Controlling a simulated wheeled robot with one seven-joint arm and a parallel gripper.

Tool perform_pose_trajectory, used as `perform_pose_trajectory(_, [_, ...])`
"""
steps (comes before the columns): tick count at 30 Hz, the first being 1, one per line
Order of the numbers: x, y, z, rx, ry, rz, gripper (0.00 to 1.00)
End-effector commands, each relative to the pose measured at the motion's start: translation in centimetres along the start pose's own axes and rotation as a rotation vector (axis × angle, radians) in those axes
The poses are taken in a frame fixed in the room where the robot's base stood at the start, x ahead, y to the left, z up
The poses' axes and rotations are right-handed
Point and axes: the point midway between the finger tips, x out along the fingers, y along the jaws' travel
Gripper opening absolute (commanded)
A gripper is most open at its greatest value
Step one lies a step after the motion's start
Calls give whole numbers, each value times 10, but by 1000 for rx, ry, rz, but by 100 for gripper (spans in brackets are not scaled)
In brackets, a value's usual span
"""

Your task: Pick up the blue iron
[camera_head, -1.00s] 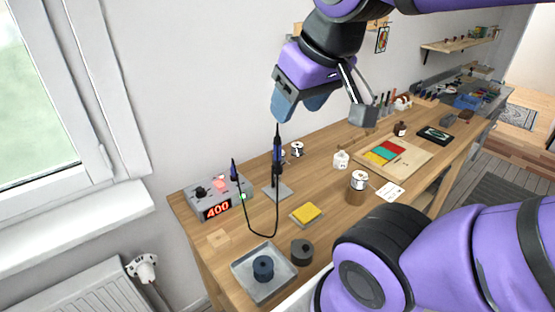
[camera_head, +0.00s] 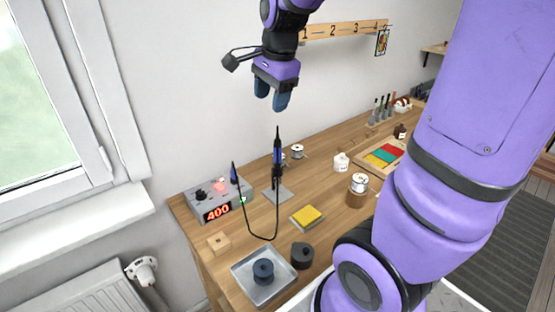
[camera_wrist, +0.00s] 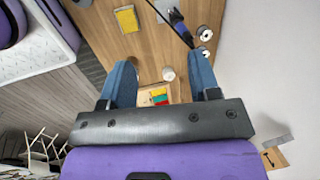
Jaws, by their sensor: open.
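The blue iron (camera_head: 277,157) stands upright in a holder on a grey base plate (camera_head: 284,195), towards the back of the wooden bench. A dark cord loops from it to the grey station.
The grey station (camera_head: 215,199) reads 400, left of the iron. A yellow sponge (camera_head: 307,215), a spool (camera_head: 297,151), a white jar (camera_head: 341,161) and a metal tray (camera_head: 253,289) stand around. A numbered wooden rail (camera_head: 345,29) hangs on the wall behind.

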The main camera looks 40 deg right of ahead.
Motion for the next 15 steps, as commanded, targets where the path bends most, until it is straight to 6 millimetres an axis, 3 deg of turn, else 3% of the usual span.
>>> perform_pose_trajectory(6, [44,-31,-32,416,19,72,56])
perform_pose_trajectory(15, [109,-58,-78,955,96,145,56])
